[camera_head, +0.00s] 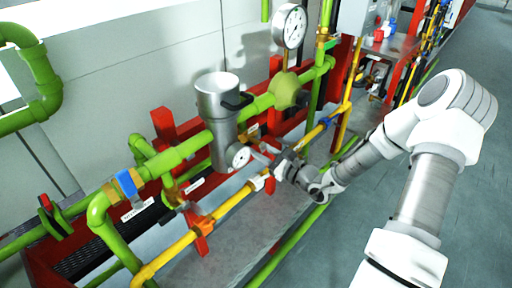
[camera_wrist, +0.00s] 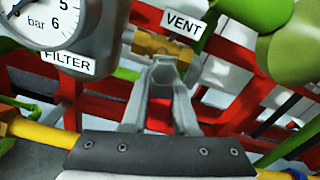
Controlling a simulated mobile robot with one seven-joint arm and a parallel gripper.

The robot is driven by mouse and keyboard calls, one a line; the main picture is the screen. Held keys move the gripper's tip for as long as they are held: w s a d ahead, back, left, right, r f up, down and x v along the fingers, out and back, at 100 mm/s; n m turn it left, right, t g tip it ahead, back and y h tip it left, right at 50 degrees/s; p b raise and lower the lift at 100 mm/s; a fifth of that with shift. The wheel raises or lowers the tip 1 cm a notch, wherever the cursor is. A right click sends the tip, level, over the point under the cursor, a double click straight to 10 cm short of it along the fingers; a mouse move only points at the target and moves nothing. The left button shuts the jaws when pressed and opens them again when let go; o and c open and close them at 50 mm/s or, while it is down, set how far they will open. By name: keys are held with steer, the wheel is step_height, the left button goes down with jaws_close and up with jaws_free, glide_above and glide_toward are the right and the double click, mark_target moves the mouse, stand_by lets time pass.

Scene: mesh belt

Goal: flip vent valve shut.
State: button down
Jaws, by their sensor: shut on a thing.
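The vent valve (camera_wrist: 166,46) is a small brass-coloured fitting beside a white VENT label (camera_wrist: 184,23), at the upper middle of the wrist view. My gripper (camera_wrist: 163,82) is right in front of it, its grey fingers closed on the valve's handle just below the brass body. The handle is mostly hidden between the fingertips, so its exact angle is hard to tell. In the head view my gripper (camera_head: 272,160) reaches in from the right, just right of the steel filter canister (camera_head: 218,110); the valve is largely hidden there.
A filter gauge (camera_wrist: 45,18) is close at the upper left of the wrist view. Green pipes (camera_head: 185,152), a yellow pipe (camera_head: 230,203) and red frame bars (camera_head: 163,125) crowd around the gripper. A larger gauge (camera_head: 290,26) stands above. The grey floor at right is clear.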

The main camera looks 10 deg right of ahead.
steer(key=shift+s+a+m+p, duration=0.15)
steer(key=shift+a+m+p, duration=0.05)
steer(key=shift+m+p, duration=0.7)
steer(key=shift+s+a+m+p, duration=0.1)
steer(key=shift+a+m+p, duration=0.05)
steer(key=shift+m+p, duration=0.7)
steer(key=shift+f, duration=0.1)
steer(key=c, duration=0.7)
jaws_free()
steer(key=v, duration=1.7)
steer(key=shift+s+d+p, duration=0.1)
steer(key=shift+s+p, duration=0.05)
steer(key=shift+p, duration=0.25)
